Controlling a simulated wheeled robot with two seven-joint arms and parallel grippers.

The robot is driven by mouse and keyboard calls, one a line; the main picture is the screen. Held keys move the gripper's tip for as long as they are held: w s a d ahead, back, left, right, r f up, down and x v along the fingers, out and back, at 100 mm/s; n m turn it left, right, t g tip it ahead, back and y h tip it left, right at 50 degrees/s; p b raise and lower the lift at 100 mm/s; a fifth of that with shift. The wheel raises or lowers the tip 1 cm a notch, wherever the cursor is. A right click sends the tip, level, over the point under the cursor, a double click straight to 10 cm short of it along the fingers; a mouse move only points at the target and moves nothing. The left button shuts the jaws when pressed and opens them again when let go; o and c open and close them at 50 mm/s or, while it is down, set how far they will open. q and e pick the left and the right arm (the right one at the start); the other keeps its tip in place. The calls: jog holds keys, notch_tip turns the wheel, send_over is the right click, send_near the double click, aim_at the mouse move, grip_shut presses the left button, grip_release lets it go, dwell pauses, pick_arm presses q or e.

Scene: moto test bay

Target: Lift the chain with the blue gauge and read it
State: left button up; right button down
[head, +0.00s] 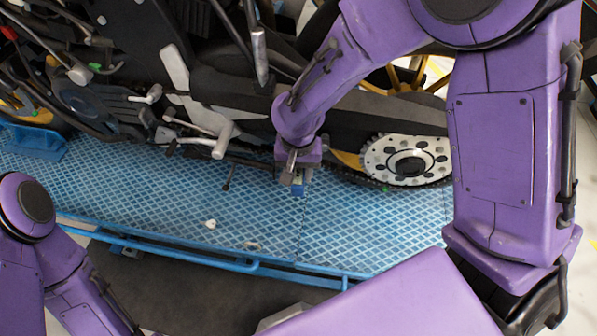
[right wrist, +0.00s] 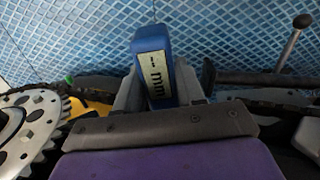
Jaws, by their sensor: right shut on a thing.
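My right gripper (head: 297,180) is beside the lower run of the motorcycle's chain (head: 347,177), left of the rear sprocket (head: 406,160). It is shut on the blue gauge (right wrist: 154,68), which shows best in the right wrist view, with a pale label reading "mm" facing the camera. The chain (right wrist: 270,103) runs to both sides of the gripper there; whether the gauge touches it is hidden by the jaws. The sprocket also shows at the left of the wrist view (right wrist: 27,122). My left arm is at the lower left of the head view, its gripper out of frame.
The motorcycle stands over a blue tread-plate platform (head: 150,205) with a blue rail (head: 250,265) along its front edge. A footpeg and levers (head: 222,140) stick out left of my right gripper. Small pale bits (head: 210,224) lie on the otherwise clear front plate.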

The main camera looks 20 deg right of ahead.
jog(key=shift+r, duration=0.95)
jog(key=shift+f, duration=0.15)
dwell(0.5)
jog(key=shift+f+b, duration=0.5)
jog(key=shift+f, duration=1.3)
jog(key=shift+s+a+r+p, duration=0.1)
jog(key=shift+s+a+p, duration=0.55)
jog(key=shift+s, duration=0.45)
jog(key=s+a, duration=0.1)
jog(key=s, duration=0.1)
jog(key=s+a, duration=0.2)
jog(key=shift+s+a, duration=0.1)
jog(key=shift+s, duration=0.15)
